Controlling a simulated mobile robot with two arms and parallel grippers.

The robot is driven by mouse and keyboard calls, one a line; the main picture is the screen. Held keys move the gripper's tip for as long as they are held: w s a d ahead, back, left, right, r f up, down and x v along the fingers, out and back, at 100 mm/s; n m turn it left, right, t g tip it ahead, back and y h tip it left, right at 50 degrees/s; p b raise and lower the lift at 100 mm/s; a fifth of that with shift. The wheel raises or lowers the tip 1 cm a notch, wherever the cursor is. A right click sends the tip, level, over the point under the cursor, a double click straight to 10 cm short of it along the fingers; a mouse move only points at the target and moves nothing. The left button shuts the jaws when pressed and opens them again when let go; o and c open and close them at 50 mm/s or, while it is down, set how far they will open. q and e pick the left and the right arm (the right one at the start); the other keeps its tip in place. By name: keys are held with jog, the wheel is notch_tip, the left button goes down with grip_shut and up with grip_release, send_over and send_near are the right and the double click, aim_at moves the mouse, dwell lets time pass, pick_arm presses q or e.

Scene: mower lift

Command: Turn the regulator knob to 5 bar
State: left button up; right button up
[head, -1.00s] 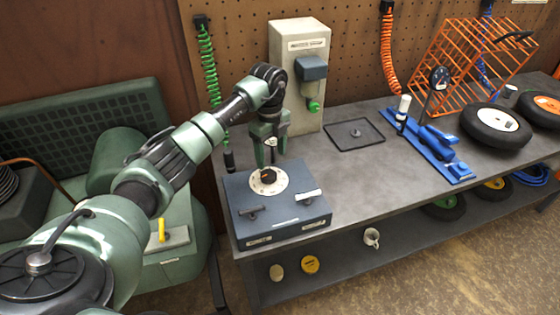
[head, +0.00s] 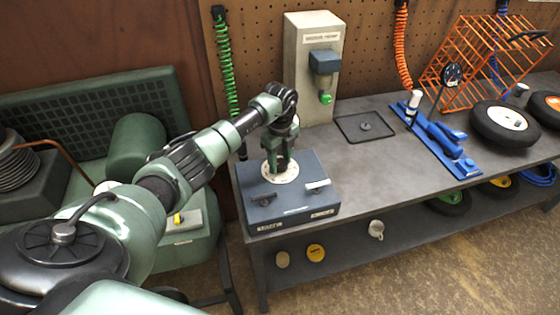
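The regulator box (head: 303,197) is a blue-grey block at the left end of the workbench. A round white dial (head: 291,176) lies on its top. My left gripper (head: 278,167) points down at the middle of the dial, its fingertips at the place of the knob. The knob is hidden by the fingers. I cannot tell whether they are closed on it, nor read the dial's marks. A dark lever (head: 264,199) and a light-handled lever (head: 317,184) sit in front of the dial. My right gripper is not in view.
A grey panel with a green-tipped valve (head: 326,98) stands behind the box. A green coiled hose (head: 228,75) hangs at left. A black-framed mat (head: 364,127), a blue stand (head: 440,145) and wheels (head: 499,125) lie to the right. The bench between is clear.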

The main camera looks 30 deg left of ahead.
pick_arm(q)
jog(key=c, duration=0.5)
jog(key=shift+c, duration=0.2)
jog(key=shift+f+m+b, duration=0.1)
jog(key=shift+m+b, duration=0.6)
jog(key=shift+m, duration=0.4)
jog(key=m+b, duration=0.2)
jog(key=m, duration=0.2)
jog(key=m+b, duration=0.2)
jog(key=m, duration=0.3)
jog(key=m+b, duration=0.2)
jog(key=m, duration=0.2)
jog(key=m+b, duration=0.1)
jog(key=m, duration=0.4)
jog(key=shift+b, duration=0.4)
jog(key=m+b, duration=0.1)
jog(key=m, duration=0.3)
jog(key=shift+m, duration=0.3)
jog(key=m+b, duration=0.1)
jog(key=m, duration=0.3)
jog(key=shift+m+b, duration=0.3)
jog(key=shift+m, duration=1.9)
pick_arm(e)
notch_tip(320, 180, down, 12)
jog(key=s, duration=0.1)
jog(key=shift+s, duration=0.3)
